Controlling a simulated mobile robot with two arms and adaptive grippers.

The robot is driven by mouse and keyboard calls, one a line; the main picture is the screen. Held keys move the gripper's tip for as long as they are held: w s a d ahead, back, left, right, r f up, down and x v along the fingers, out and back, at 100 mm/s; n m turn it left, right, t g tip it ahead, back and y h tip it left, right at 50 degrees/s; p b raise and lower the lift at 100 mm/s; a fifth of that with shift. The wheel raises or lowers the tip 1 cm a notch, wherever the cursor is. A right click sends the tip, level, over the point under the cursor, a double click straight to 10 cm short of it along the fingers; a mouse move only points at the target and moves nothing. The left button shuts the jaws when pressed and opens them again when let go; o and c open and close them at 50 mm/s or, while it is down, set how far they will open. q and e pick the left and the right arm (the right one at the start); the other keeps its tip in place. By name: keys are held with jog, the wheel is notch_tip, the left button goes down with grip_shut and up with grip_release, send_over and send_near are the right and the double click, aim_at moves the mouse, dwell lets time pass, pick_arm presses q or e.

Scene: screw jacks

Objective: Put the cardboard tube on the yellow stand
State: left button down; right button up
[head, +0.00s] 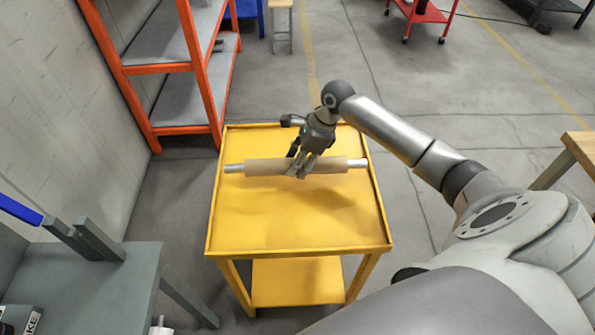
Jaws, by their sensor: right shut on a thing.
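The cardboard tube (268,167) is brown, with a thinner silver end showing at each side. It lies crosswise over the far half of the yellow stand (290,227), which has a raised rim and a lower shelf. My right gripper (302,174) is shut on the tube near its middle, with its fingers reaching down over it. I cannot tell whether the tube touches the stand's top or is just above it. My left gripper is not in view.
An orange shelf rack (204,80) stands behind at the left along the wall. A grey table (85,285) is at the front left, and a wooden table (582,150) is at the right edge. The near half of the stand's top is bare.

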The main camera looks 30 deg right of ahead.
jog(key=f, duration=0.1)
jog(key=f+b, duration=0.2)
jog(key=shift+w+d+f, duration=0.1)
jog(key=shift+w+f, duration=0.25)
jog(key=shift+f, duration=0.05)
jog(key=shift+r, duration=0.1)
jog(key=o, duration=1)
jog(key=shift+s+f, duration=0.1)
jog(key=shift+f, duration=0.15)
jog(key=shift+c, duration=0.2)
jog(key=o, duration=0.5)
jog(key=shift+r, duration=0.1)
jog(key=shift+c, duration=0.2)
